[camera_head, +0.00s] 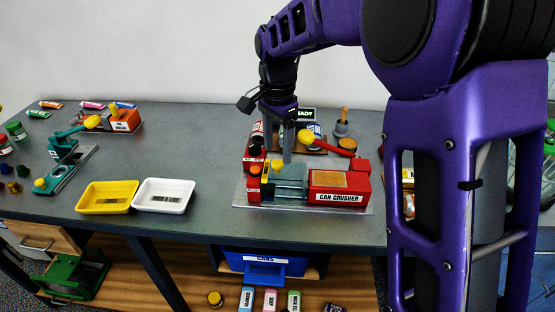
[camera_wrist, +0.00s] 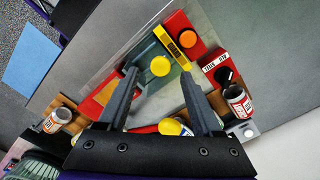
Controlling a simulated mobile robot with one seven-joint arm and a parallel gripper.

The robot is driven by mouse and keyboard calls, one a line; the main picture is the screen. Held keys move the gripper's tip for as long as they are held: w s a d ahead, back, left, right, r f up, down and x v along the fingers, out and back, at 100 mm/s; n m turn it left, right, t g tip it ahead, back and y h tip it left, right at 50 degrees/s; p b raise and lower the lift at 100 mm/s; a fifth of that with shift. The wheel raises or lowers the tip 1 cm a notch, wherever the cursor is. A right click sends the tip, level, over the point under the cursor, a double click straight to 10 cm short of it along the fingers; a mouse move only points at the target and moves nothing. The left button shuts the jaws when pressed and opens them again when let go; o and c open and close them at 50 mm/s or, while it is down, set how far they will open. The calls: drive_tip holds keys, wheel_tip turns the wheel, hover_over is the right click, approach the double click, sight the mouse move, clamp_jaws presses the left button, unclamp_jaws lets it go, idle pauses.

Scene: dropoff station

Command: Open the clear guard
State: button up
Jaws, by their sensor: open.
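The can crusher (camera_head: 340,197) is a red machine with a label on its front, on a pale plate. Its clear guard (camera_head: 290,184) is a see-through bluish panel at the left of the labelled block, and seems to lie over the machine's bed. A yellow knob (camera_head: 277,165) stands by the guard. In the wrist view the yellow knob (camera_wrist: 160,66) shows between the fingertips, just beyond them. My gripper (camera_head: 287,158) is open and empty, pointing down above the guard; it also fills the lower wrist view (camera_wrist: 159,76). Whether a finger touches the knob cannot be told.
An orange button (camera_wrist: 188,39) and a yellow block (camera_wrist: 174,43) sit close by on the crusher. A red lever (camera_head: 340,144) with a yellow ball is behind. A can (camera_wrist: 237,98) stands near the right finger. Yellow (camera_head: 108,185) and white (camera_head: 163,207) trays lie left.

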sight(278, 162)
drive_tip(key=shift+f, duration=1.65)
clamp_jaws()
